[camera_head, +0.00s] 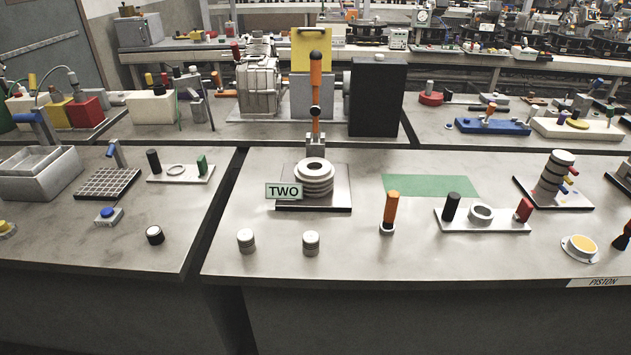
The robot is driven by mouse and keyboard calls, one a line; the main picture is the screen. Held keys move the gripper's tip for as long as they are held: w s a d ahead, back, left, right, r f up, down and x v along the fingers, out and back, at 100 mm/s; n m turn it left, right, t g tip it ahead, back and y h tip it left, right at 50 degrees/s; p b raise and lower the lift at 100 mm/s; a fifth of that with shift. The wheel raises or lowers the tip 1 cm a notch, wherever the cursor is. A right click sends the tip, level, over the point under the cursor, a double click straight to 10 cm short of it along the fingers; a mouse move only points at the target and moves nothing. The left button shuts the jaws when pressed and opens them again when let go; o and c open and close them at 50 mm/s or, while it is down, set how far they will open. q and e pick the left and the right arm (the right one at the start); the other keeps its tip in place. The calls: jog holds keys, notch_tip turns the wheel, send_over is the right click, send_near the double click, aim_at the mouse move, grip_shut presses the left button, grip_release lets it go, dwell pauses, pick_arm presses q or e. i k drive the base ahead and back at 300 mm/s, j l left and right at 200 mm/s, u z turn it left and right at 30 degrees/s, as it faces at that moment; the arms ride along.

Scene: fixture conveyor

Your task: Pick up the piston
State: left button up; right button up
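Two small ribbed grey metal cylinders stand upright near the front edge of the middle table. They look like pistons: a left one (246,241) and a right one (311,243), a short gap apart. A white label reading PISTON (604,282) is on the front edge of the table at the far right. I cannot tell for certain which object the task means. Neither of my grippers is in view.
Behind the cylinders stands a ringed fixture (314,178) with an orange-handled lever (316,76) and a TWO sign (284,191). To the right are an orange-handled tool (390,210) and a plate with a metal ring (455,225).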

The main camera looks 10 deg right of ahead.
aim_at(246, 238)
jog(key=i+l+u, duration=0.15)
jog(key=l, duration=0.2)
jog(key=i+l+u, duration=0.1)
jog(key=i+l, duration=0.15)
jog(key=l, duration=0.15)
jog(key=i+l+u, duration=0.15)
jog(key=l, duration=0.25)
